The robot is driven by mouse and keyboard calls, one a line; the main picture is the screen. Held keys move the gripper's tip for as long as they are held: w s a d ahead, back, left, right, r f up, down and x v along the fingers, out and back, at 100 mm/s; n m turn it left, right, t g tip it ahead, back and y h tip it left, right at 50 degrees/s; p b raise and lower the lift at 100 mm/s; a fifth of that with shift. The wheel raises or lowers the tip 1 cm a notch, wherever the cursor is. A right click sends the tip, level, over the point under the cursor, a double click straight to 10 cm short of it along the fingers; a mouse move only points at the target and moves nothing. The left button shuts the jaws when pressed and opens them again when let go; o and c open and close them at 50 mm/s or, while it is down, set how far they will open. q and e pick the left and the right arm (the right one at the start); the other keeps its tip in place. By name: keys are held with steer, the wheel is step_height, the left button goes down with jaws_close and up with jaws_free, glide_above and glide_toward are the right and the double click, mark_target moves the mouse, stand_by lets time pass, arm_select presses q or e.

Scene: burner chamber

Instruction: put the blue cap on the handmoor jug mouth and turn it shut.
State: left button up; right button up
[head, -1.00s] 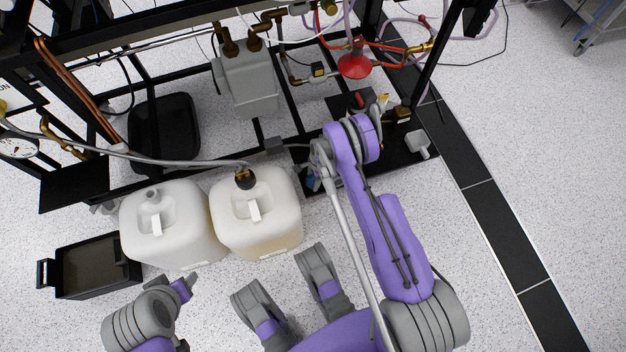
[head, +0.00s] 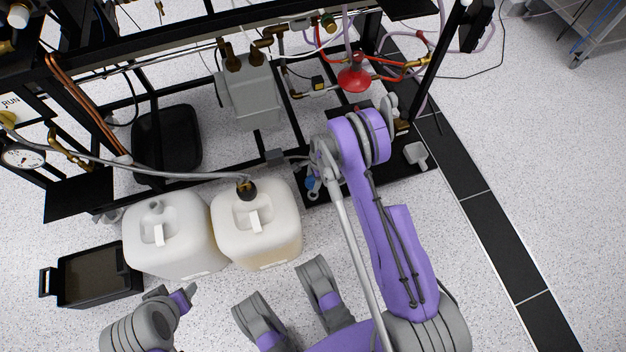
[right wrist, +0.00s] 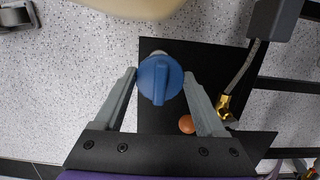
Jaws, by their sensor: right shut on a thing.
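The blue cap (right wrist: 160,80) is a round disc with a raised bar across it. In the right wrist view it sits between the fingertips of my right gripper (right wrist: 160,84), which is shut on it. In the head view a small patch of the blue cap (head: 310,182) shows beside my right arm, to the right of the jugs. Two whitish jugs stand side by side: the left jug (head: 190,258) has a pale, hose-free mouth, and the right jug (head: 283,243) has a hose in its mouth. I cannot tell which is the handmoor jug. My left gripper does not show clearly.
A dark open bin (head: 103,268) stands left of the jugs. A black frame with pipes, a grey tank (head: 250,95) and a red part (head: 354,78) lies behind them. A black plate (right wrist: 205,60) and an orange-brown round thing (right wrist: 186,124) show below the cap.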

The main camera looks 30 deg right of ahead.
jaws_close()
steer(key=shift+r, duration=0.1)
